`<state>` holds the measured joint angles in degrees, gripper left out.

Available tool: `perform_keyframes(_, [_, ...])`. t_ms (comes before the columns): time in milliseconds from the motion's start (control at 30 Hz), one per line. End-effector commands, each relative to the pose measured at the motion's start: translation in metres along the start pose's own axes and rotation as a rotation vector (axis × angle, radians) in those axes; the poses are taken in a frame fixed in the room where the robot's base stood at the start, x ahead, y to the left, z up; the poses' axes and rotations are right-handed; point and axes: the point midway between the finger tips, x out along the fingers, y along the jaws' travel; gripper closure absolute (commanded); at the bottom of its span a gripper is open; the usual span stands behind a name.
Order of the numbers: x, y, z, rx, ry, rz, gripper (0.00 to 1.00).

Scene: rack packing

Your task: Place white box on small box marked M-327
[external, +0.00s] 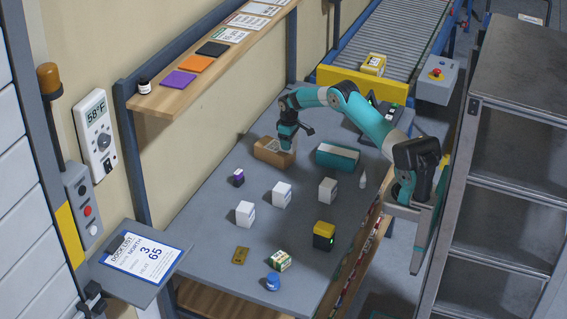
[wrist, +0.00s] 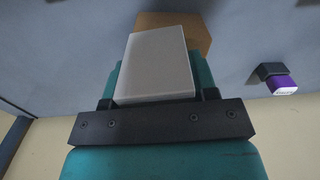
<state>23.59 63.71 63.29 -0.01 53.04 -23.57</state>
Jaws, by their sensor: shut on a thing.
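Small white boxes stand on the table: one in the middle (external: 281,195), one front left (external: 245,213) and a greyer one at right (external: 328,190). No M-327 marking is readable.
A teal box (external: 337,157) stands right of the brown box. A white bottle (external: 363,180), a yellow-and-black box (external: 324,235), a green-and-white box (external: 280,261) and a blue jar (external: 273,281) are nearer the front.

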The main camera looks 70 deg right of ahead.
Motion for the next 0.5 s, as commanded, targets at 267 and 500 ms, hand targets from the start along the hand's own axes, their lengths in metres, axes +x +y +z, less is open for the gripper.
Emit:
perform_keyframes(267, [0.0021,0.0002,-0.0005,0.000,0.002,0.001,0.75])
perform_keyframes(500, [0.0022,0.0002,-0.0003,0.000,0.001,0.000,0.21])
